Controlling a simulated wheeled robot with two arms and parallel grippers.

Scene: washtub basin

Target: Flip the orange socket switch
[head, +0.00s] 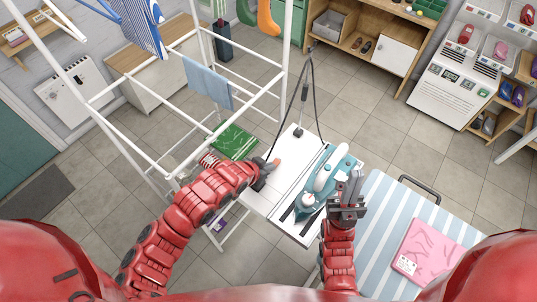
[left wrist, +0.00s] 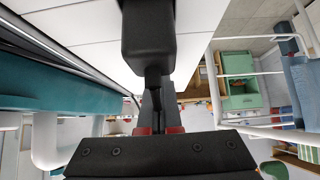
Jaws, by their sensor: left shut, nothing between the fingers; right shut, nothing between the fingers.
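The orange switch (head: 274,165) is a small orange patch on the white board (head: 257,202), right at my left gripper's tips. My left gripper (head: 264,168) is shut and empty, reaching over the board's left edge. Whether it touches the switch cannot be told. In the left wrist view, the dark shut fingers (left wrist: 152,100) point at a black block (left wrist: 148,35) against the white board (left wrist: 90,25); no orange shows there. My right gripper (head: 347,197) is shut and empty, just right of the teal iron (head: 322,185).
The teal and white iron rests on the board, right of the switch. A black cord (head: 313,85) rises behind. A white drying rack (head: 180,100) stands close left.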

